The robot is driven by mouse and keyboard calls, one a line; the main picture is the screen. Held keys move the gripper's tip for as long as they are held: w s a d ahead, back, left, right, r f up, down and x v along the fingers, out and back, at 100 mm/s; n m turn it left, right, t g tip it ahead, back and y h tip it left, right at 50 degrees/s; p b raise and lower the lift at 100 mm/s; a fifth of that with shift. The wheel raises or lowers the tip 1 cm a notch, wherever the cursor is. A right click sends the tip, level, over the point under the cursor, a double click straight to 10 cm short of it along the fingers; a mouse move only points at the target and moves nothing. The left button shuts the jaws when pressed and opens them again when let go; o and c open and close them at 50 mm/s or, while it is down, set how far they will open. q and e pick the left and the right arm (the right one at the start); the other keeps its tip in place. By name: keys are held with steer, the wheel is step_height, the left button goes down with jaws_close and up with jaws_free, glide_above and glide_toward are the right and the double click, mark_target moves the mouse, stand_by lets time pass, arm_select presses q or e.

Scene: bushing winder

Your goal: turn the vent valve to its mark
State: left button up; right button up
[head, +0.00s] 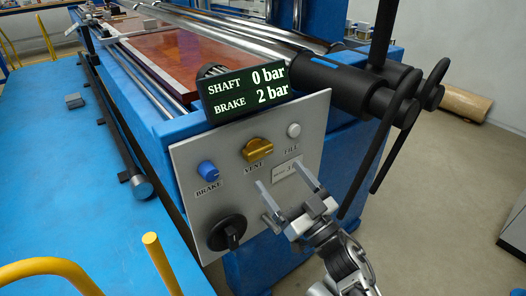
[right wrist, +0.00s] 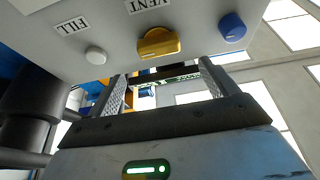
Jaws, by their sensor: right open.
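The vent valve is a yellow knob (head: 257,149) above the VENT label on the grey control panel (head: 190,155). Its grip bar lies roughly level, tilted slightly up to the right. No mark for it can be made out. It also shows in the right wrist view (right wrist: 158,43), just beyond the fingertips. My right gripper (head: 284,178) is open and empty, below the valve in the head view and apart from it. The fingers also show in the right wrist view (right wrist: 163,85). My left gripper is not in view.
A blue BRAKE knob (head: 208,170), a white FILL button (head: 293,130) and a black rotary switch (head: 228,233) share the panel. The display (head: 246,92) above reads SHAFT 0 bar, BRAKE 2 bar. A black handle (head: 385,140) hangs right of the panel. Yellow rails (head: 50,268) stand at lower left.

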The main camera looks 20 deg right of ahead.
mark_target(262, 152)
steer(key=x, duration=0.8)
steer(key=shift+c, duration=0.3)
steer(key=c, duration=0.9)
